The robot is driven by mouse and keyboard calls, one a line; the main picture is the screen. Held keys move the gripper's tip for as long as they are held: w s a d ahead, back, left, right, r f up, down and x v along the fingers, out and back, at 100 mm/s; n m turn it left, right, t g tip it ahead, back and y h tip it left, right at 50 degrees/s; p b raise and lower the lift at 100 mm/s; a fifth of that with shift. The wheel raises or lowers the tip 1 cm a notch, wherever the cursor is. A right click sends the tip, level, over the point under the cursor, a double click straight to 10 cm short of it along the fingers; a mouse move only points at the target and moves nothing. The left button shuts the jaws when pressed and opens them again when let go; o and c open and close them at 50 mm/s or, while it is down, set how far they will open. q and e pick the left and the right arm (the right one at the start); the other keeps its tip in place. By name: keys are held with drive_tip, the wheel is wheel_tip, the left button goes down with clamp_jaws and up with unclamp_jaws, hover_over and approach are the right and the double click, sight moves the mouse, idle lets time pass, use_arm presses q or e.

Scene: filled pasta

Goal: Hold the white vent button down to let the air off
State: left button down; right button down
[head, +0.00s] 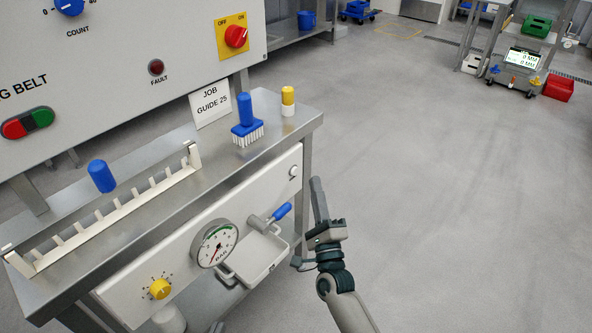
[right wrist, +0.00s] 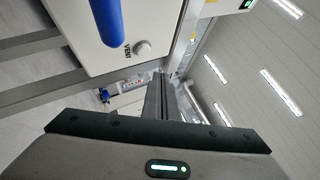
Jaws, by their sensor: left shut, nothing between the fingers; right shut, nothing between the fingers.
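The white vent button (head: 293,172) is a small round knob at the right end of the white front panel (head: 140,292). In the right wrist view the button (right wrist: 142,48) sits beside the printed word VENT. My right gripper (head: 316,181) is shut and empty. Its fingers point up in the head view, just right of the panel's end, apart from the button. In the right wrist view the shut fingers (right wrist: 161,80) lie below and right of the button, with a gap between. My left gripper is not in view.
A blue-handled lever (head: 281,211) is below the button, near a small tray (head: 257,264). A pressure gauge (head: 213,243) and yellow knob (head: 160,289) are further left. A blue brush (head: 246,122) and yellow-topped bottle (head: 288,101) stand on the bench.

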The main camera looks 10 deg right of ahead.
drive_tip(key=shift+s+d, duration=0.65)
drive_tip(key=shift+s, duration=0.15)
